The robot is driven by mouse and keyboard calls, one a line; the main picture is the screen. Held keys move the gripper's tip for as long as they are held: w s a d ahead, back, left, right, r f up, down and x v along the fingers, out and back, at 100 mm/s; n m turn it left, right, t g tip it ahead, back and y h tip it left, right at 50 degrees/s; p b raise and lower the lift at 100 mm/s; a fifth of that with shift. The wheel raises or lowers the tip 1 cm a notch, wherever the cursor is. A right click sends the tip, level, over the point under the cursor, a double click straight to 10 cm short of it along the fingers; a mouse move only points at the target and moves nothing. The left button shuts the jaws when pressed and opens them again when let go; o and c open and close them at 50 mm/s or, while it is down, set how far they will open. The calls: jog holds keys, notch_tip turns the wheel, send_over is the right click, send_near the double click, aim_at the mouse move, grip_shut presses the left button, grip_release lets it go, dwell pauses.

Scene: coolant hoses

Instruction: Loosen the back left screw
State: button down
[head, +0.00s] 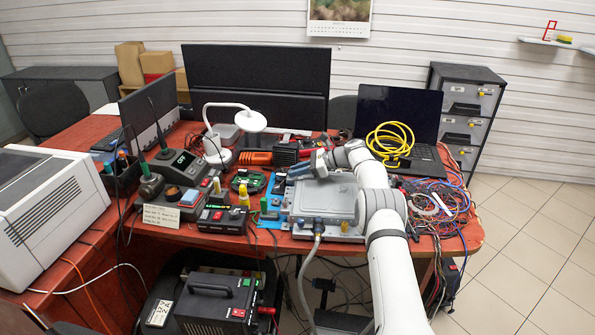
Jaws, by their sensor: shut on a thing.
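A flat grey metal box (327,201) lies on a blue mat (268,221) on the red table, with its lid facing up. My arm reaches over the box from the right. My gripper (311,168) is low at the box's back left corner. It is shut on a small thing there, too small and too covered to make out. The back left screw is hidden by my gripper or too small to see. The box's other screws are also too small to tell. A grey hose (307,268) runs down from a connector (317,226) on the box's front side.
A laptop (397,116) with a coiled yellow cable (390,140) stands behind my arm. Tangled wires (437,205) lie at right. A white lamp (236,121), a green circuit board (248,181) and a soldering station (174,165) crowd the left. Little table is free around the box.

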jog(key=shift+a+r, duration=0.1)
jog(key=shift+r, duration=0.05)
jog(key=c, duration=1.3)
grip_release()
jog(key=shift+v, duration=3.95)
